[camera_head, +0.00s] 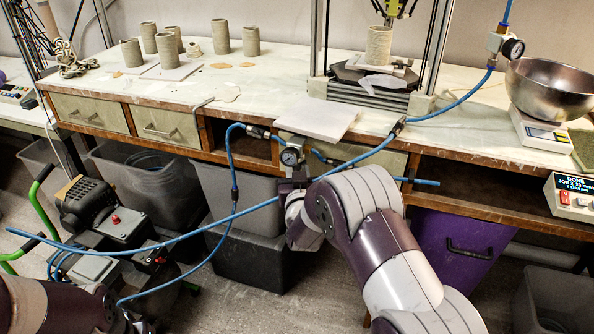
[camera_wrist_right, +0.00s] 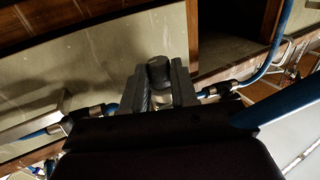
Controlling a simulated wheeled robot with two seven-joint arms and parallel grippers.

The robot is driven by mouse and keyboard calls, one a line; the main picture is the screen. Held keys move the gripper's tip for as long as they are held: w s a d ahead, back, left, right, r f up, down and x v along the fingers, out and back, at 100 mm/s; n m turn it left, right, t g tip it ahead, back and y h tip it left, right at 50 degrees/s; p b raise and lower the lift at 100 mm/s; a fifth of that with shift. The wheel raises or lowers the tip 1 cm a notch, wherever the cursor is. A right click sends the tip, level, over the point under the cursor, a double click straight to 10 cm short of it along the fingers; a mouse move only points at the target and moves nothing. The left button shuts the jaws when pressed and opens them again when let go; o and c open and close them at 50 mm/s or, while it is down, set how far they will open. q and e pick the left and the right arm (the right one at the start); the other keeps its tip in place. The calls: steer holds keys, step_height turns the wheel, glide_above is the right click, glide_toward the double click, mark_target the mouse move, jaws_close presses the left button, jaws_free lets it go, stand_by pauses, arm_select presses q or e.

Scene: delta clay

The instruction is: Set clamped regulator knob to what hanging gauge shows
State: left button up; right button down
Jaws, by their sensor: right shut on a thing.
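My right gripper (camera_head: 291,184) is just below that gauge and hides the knob in the head view. In the right wrist view my right gripper (camera_wrist_right: 159,88) is shut on the dark regulator knob (camera_wrist_right: 158,70), one finger on each side of it. The hanging gauge (camera_head: 513,48) hangs on a blue hose at the upper right; its needle is too small to read.
A blue hose (camera_head: 165,242) runs across in front of the bench, close to my right gripper. A grey board (camera_head: 318,119) lies on the bench above the regulator. A metal bowl (camera_head: 551,88) on a scale stands at the right. A compressor (camera_head: 88,203) stands at the left.

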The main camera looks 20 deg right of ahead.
steer(key=shift+d+f+n+y+b, duration=0.1)
steer(key=shift+d+n+y+b, duration=0.2)
steer(key=shift+n+y+b, duration=0.6)
steer(key=shift+d+n+y, duration=0.1)
steer(key=shift+n+y, duration=0.2)
steer(key=shift+y, duration=0.7)
steer(key=shift+d+n+y, duration=0.1)
steer(key=shift+n+y, duration=1)
steer(key=shift+y, duration=0.6)
steer(key=c, duration=0.9)
jaws_free()
steer(key=shift+p+v, duration=1.2)
steer(key=shift+v, duration=5.2)
